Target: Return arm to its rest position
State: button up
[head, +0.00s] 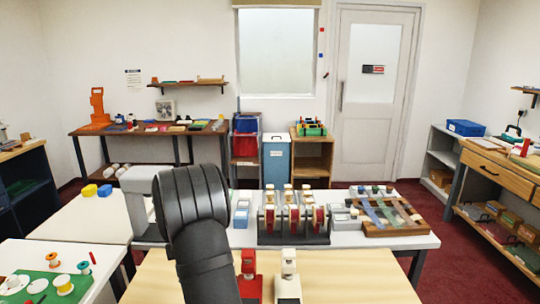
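My dark arm stands in the front middle of the head view, bent at a thick ribbed joint. My gripper cannot be made out; the arm's end is out of sight or hidden behind the arm. No held object shows.
Close to the arm's right, a red device (249,279) and a cream device (288,280) stand on the pale wooden counter (365,278). Behind are a dark rack (294,238) and a wooden board (392,228) with coloured strips. The counter's front right is clear.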

jog(key=shift+s+d+f, duration=0.2)
jog(key=shift+s+d, duration=0.1)
jog(key=shift+d, duration=0.45)
jog(key=shift+s+d+f, duration=0.2)
jog(key=shift+s+d, duration=0.1)
jog(key=shift+d, duration=0.45)
jog(key=w+a+r+n, duration=0.1)
jog(key=w+a+r, duration=0.1)
jog(key=a, duration=0.8)
jog(key=w+a+r+n+g+y, duration=0.1)
jog(key=a+r, duration=0.3)
jog(key=a, duration=0.6)
jog(key=shift+w+n+y, duration=0.3)
jog(key=shift+w, duration=0.5)
jog(key=shift+d+f, duration=0.1)
jog(key=shift+d, duration=0.1)
